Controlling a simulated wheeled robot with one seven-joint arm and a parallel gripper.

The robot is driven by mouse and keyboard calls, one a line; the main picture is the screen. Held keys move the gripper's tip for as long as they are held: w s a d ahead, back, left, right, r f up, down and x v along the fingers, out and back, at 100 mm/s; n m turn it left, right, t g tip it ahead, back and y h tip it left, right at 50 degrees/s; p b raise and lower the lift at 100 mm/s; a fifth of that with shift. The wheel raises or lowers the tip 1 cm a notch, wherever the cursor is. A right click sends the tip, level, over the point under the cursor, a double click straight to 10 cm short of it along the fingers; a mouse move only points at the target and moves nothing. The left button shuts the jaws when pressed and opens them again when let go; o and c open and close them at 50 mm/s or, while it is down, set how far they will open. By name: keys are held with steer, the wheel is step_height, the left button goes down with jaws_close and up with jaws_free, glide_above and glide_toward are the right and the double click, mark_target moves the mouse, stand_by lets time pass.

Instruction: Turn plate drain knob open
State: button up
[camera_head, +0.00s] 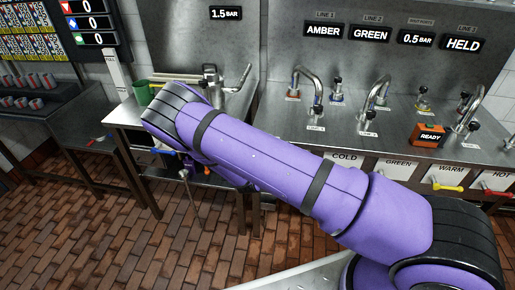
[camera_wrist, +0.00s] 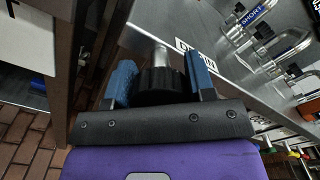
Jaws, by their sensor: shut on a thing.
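In the wrist view a round black knob (camera_wrist: 158,84) with a bright metal stem sits beneath the steel bench edge. A white label (camera_wrist: 197,55), partly hidden and seeming to read DRAIN, is just right of it. My gripper (camera_wrist: 161,76) has its two blue fingers on either side of the knob and is shut on it. In the head view my purple arm reaches to the left bench and hides the knob and gripper. The knob's turn angle cannot be read.
The steel bench (camera_head: 124,112) carries a green cup (camera_head: 143,92) and a tap. Taps and an orange READY box (camera_head: 428,135) stand on the right counter, with a yellow-handled valve (camera_head: 448,187) below. A dark side table (camera_head: 85,130) is at left. The brick floor is clear.

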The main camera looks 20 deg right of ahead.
steer(key=shift+n, duration=0.9)
steer(key=o, duration=0.9)
steer(key=v, duration=1.1)
